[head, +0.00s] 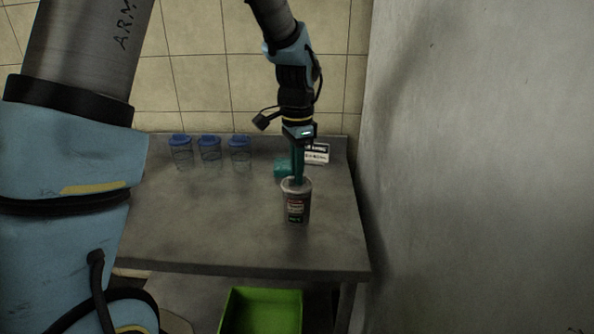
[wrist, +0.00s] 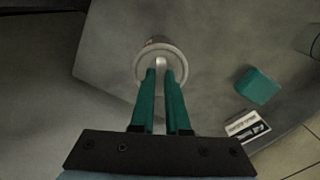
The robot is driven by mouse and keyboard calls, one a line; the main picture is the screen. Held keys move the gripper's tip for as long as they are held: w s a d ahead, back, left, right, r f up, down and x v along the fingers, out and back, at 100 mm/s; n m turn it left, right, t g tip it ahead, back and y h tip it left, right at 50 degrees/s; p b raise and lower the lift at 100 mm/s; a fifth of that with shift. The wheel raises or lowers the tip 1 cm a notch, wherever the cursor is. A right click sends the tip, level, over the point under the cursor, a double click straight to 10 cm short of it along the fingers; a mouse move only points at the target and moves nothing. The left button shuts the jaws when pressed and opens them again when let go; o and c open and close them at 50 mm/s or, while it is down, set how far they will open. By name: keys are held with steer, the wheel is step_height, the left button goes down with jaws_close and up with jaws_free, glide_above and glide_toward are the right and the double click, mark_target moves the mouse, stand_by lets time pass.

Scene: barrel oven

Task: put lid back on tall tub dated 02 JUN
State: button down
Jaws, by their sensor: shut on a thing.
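A tall tub (head: 297,208) with a dark red and green label stands upright on the metal table, right of centre; its date is too small to read. A pale round lid (head: 289,181) is at the tub's mouth. In the wrist view the lid (wrist: 141,72) is a grey disc with a light knob, and part of the tub (wrist: 157,41) shows past its far edge. My gripper (head: 298,182), with teal fingers, points down and is shut on the lid's knob; it also shows in the wrist view (wrist: 161,70). I cannot tell whether the lid is fully seated.
A teal block (head: 281,168) and a small printed card (head: 316,154) stand just behind the tub. Three clear containers with blue lids (head: 209,148) stand at the back left. A green crate (head: 262,311) is below the metal table (head: 220,235). A wall (head: 480,170) rises on the right.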

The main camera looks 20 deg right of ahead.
stand_by(0.9)
steer(key=shift+c, duration=1.8)
jaws_free()
steer(key=shift+r, duration=0.1)
steer(key=shift+r+p, duration=3.05)
steer(key=shift+r, duration=0.4)
jaws_close()
